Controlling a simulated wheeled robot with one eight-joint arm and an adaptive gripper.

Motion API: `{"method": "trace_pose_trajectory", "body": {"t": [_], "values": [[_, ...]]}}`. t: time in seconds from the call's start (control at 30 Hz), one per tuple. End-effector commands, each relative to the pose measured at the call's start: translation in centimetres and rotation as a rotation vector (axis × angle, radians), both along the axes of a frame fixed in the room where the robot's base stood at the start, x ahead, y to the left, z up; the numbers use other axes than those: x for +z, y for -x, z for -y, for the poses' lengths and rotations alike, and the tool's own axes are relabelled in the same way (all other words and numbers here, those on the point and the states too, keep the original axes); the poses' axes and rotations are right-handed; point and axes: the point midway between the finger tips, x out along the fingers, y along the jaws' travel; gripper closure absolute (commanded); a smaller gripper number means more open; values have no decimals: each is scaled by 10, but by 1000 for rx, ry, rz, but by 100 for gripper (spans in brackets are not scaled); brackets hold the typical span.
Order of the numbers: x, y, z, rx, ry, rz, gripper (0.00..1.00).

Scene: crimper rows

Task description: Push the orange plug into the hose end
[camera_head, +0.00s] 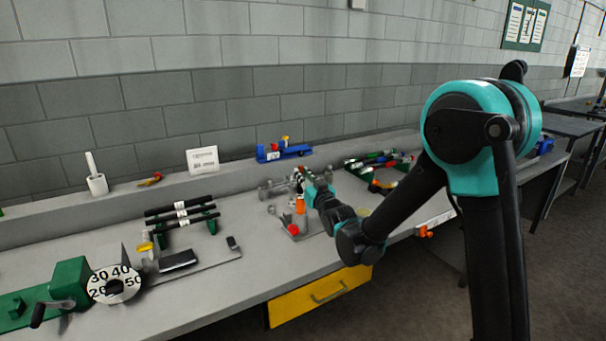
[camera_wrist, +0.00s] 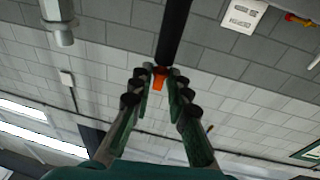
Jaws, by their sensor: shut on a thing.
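My gripper (camera_wrist: 157,84) is shut on the small orange plug (camera_wrist: 159,80), which shows between the fingertips in the wrist view. A thick black hose (camera_wrist: 175,35) comes down from the top of that view, and its end is right at the plug. They look in line or nearly so, but I cannot tell whether the plug touches the hose or is inside it. In the head view my gripper (camera_head: 306,178) is over the middle of the bench, and the plug and hose end are too small or hidden there.
Black bars on a green rack (camera_head: 182,215) and a green crank device with a number dial (camera_head: 114,284) are to the left. A blue tool (camera_head: 284,152) sits on the back ledge.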

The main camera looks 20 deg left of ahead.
Motion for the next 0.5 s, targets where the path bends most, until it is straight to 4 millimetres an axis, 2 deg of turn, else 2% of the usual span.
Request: {"method": "trace_pose_trajectory", "body": {"t": [0.33,0.37,0.5], "values": [[-8,0,0,0,0,0,94],[-8,0,0,0,0,0,80],[-8,0,0,0,1,-1,62]]}}
